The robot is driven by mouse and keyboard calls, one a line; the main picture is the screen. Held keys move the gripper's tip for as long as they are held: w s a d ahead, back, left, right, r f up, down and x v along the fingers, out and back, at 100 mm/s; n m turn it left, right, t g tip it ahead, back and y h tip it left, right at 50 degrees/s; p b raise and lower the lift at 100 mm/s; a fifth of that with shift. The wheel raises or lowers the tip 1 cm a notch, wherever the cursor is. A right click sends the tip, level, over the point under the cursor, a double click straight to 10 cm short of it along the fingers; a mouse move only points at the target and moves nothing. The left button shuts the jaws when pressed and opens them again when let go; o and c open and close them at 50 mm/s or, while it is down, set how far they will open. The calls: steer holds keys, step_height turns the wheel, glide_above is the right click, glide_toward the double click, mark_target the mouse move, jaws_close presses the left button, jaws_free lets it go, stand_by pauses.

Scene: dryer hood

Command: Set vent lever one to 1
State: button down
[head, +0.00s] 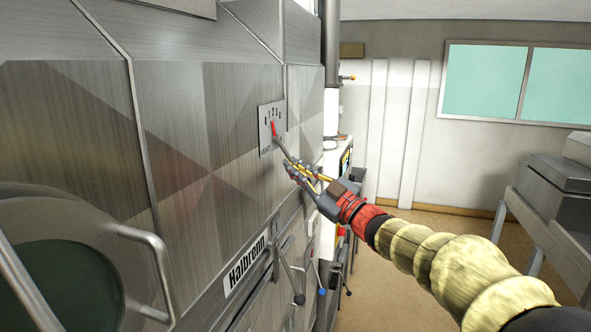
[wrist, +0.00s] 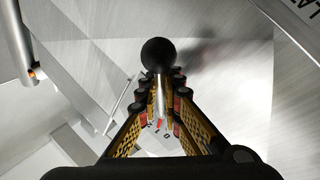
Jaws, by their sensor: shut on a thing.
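The vent lever (head: 283,149) is a thin metal rod on a small numbered plate (head: 265,118) on the steel hood front. A red pointer (head: 274,128) lies against the plate's numerals, but which one it marks is too small to tell. My gripper (head: 300,172) reaches in from the right and is shut on the lever. In the wrist view the lever's black ball knob (wrist: 158,54) stands out past the fingertips, and its rod runs between the two yellow-and-black fingers (wrist: 160,97). Part of the numbered plate shows small and far down between the fingers.
Below the plate is a "Halbrenn" label (head: 245,265). Further levers hang there, one with a black knob (head: 299,299), one with a blue knob (head: 322,292). A bar handle (head: 152,262) juts out at lower left. Open floor lies right of the hood, before a grey bench (head: 550,225).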

steer(key=c, duration=2)
jaws_free()
steer(key=shift+o, duration=0.2)
steer(key=shift+d, duration=0.1)
steer(key=v, duration=1.2)
